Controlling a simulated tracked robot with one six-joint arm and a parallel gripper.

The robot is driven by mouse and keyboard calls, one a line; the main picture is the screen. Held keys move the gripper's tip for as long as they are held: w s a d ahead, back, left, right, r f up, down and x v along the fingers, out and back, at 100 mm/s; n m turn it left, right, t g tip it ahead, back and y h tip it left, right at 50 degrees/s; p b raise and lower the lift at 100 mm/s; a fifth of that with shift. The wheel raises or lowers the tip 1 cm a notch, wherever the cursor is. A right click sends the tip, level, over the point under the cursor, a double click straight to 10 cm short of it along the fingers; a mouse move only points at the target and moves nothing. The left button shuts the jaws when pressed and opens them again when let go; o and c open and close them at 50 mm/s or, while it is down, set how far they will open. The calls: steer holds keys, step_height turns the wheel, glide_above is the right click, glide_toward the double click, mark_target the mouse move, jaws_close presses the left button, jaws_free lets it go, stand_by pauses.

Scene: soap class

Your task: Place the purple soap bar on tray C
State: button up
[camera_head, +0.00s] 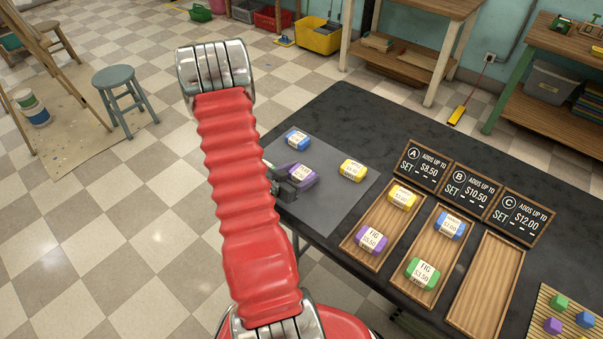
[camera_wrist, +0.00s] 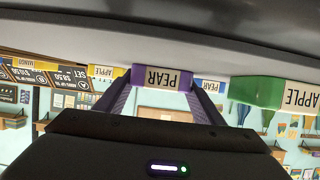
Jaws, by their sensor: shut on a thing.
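The purple soap bar (camera_head: 303,175) is at the grey mat, near its left side in the head view. The wrist view shows it (camera_wrist: 162,78) with a PEAR label, between my two fingers. My gripper (camera_head: 289,183) is shut on it from the left. I cannot tell whether the bar touches the mat or is slightly above it. Tray C (camera_head: 487,290) is a long wooden tray at the right, bare, in front of the C sign (camera_head: 518,216) reading $12.00.
Tray A (camera_head: 385,215) holds yellow and purple bars; tray B (camera_head: 436,246) holds blue and green ones. A yellow bar (camera_head: 352,170) and blue bar (camera_head: 297,138) lie on the mat (camera_head: 335,208). A green bar (camera_wrist: 258,91) is close by in the wrist view. A slatted rack (camera_head: 545,306) stands far right.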

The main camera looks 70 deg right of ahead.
steer(key=o, duration=1.1)
steer(key=shift+o, duration=0.2)
steer(key=shift+r, duration=0.15)
steer(key=v, duration=1.2)
